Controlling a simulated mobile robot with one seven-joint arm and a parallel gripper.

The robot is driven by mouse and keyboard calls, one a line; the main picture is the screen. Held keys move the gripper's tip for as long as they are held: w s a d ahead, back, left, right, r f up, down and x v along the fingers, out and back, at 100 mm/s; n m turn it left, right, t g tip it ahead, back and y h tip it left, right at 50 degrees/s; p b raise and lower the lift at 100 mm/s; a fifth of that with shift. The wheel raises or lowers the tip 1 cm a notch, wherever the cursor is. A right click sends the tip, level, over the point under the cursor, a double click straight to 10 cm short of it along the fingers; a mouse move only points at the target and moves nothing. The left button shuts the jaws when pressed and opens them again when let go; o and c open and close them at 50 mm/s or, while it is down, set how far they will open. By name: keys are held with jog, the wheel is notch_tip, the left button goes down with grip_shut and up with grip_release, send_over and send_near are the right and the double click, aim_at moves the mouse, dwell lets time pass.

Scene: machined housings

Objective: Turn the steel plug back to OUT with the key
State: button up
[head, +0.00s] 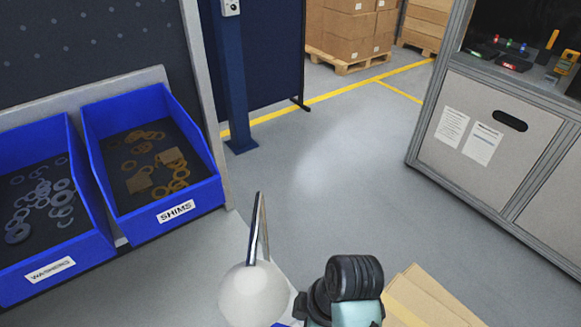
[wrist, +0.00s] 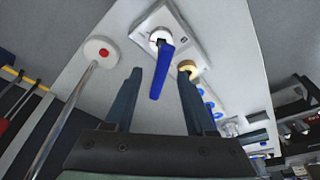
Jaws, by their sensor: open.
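In the wrist view my gripper (wrist: 160,74) is open, with one dark finger on each side of a blue key (wrist: 162,68). The key's handle hangs in the picture between the fingertips, and neither finger visibly touches it. I cannot tell how deep it sits between them. The key's upper end meets the round, pale steel plug (wrist: 160,37), which is set in a light plate (wrist: 183,22) with small dark markings, too small to read. The head view does not show the key, the plug or my fingers.
A pale disc with a red centre (wrist: 103,51) on a metal rod stands left of the plate. A brass-coloured ring (wrist: 188,67) lies close by the right finger. In the head view, blue bins of washers (head: 66,266) and shims (head: 150,220) stand left; the floor (head: 330,180) ahead is clear.

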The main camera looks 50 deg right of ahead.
jog(key=p+x, duration=0.1)
jog(key=x, duration=0.7)
jog(key=shift+a+f, duration=0.1)
jog(key=shift+f, duration=0.15)
jog(key=shift+c, duration=0.2)
grip_shut()
jog(key=shift+n+y, duration=0.3)
jog(key=shift+n, duration=1.1)
jog(key=shift+g, duration=0.3)
